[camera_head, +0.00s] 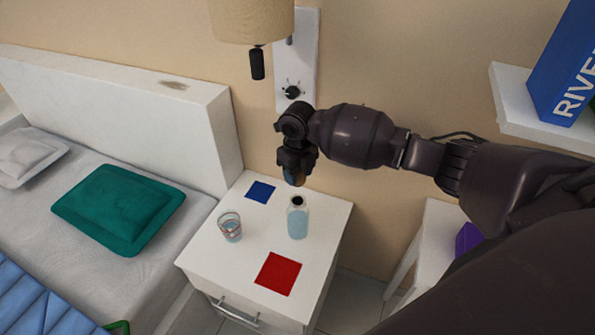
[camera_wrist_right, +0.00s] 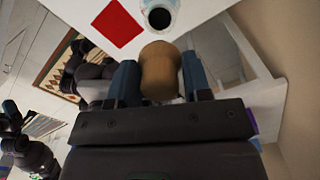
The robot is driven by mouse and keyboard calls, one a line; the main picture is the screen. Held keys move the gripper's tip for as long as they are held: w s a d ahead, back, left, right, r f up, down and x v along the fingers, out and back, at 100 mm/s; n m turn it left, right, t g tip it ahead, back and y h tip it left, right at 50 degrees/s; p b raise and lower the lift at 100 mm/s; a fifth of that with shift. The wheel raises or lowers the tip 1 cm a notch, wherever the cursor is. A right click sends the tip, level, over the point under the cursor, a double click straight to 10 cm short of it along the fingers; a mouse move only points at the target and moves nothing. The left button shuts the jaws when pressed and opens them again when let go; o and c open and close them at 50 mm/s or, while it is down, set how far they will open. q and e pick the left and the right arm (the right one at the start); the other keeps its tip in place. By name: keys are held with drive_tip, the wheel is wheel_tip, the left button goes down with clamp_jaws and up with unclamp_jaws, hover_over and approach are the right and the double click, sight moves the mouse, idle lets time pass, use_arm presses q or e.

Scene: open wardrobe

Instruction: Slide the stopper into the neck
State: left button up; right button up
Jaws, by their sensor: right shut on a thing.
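A clear bottle (camera_head: 298,219) with pale blue contents stands upright on the white nightstand. Its dark open neck also shows at the top of the right wrist view (camera_wrist_right: 159,17). My right gripper (camera_head: 295,176) is above and just behind the bottle, pointing down. In the right wrist view its two fingers (camera_wrist_right: 160,82) are shut on a brown, cork-like stopper (camera_wrist_right: 160,70). The stopper appears apart from the neck. In the head view the stopper is mostly hidden by the fingers. My left gripper is not in the head view.
The nightstand (camera_head: 195,262) also holds a striped glass (camera_head: 230,227), a blue square (camera_head: 260,191) and a red square (camera_head: 278,273). A lamp (camera_head: 252,20) hangs above. A bed with a green pillow (camera_head: 117,207) is at left; a shelf (camera_head: 520,115) is at upper right.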

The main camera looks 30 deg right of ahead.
sight(298, 185)
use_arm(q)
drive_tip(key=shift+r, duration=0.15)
use_arm(e)
drive_tip(key=shift+r, duration=0.1)
drive_tip(key=shift+f, duration=0.5)
drive_tip(key=shift+f+b, duration=1.05)
drive_tip(key=shift+f, duration=0.95)
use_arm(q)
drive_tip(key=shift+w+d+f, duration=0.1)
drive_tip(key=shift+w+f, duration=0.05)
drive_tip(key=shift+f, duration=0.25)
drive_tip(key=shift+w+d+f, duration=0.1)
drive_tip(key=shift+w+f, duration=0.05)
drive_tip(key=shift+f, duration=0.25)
use_arm(e)
drive_tip(key=shift+f, duration=0.5)
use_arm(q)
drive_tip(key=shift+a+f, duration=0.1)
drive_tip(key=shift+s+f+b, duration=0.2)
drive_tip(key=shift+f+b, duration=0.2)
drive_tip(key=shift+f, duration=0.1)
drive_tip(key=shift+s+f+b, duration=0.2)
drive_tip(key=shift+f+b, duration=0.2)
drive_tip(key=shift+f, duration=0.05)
use_arm(e)
drive_tip(key=shift+f, duration=1.45)
drive_tip(key=o, duration=1.2)
